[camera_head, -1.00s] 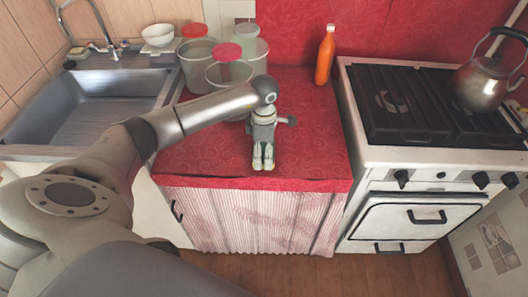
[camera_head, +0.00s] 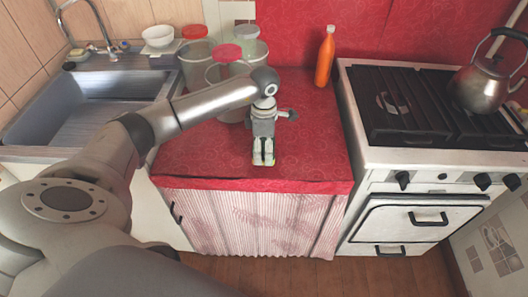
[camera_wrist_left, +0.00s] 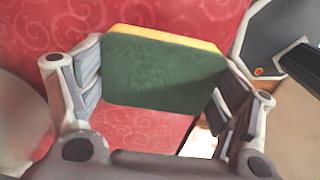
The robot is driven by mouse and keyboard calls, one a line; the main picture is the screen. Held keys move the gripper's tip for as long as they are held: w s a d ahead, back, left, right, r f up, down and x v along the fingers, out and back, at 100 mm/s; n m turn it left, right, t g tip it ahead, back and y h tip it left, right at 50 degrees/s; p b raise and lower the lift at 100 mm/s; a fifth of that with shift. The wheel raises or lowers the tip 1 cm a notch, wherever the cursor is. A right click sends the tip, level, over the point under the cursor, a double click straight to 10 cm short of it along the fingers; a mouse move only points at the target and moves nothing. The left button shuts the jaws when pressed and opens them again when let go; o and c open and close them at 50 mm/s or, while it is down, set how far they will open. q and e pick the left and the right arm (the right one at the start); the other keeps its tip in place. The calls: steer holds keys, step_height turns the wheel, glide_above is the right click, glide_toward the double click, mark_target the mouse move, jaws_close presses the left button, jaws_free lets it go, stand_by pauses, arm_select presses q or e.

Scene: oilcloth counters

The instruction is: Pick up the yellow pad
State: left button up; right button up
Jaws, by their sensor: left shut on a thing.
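The yellow pad (camera_wrist_left: 165,72) is a sponge-like block with a broad dark green face and a thin yellow edge. In the left wrist view it sits between the two fingers of my left gripper (camera_wrist_left: 160,95), which is shut on it. In the head view my left gripper (camera_head: 262,160) points down over the front part of the red counter. There the gripper hides nearly all of the pad. I cannot tell whether the pad still touches the cloth. My right gripper is not in view.
Clear canisters (camera_head: 228,68) with red and pink lids stand on the red counter (camera_head: 310,140) behind the gripper. An orange bottle (camera_head: 325,58) stands at the back. A stove (camera_head: 415,110) with a kettle (camera_head: 484,85) is to the right, a sink (camera_head: 85,115) to the left.

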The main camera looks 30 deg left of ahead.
arm_select(q)
steer(key=s+d+r+b, duration=0.2)
steer(key=s+d+r, duration=0.5)
steer(key=s+r, duration=0.3)
steer(key=shift+s+d+r, duration=0.15)
steer(key=shift+s+r, duration=0.15)
steer(key=shift+s, duration=0.7)
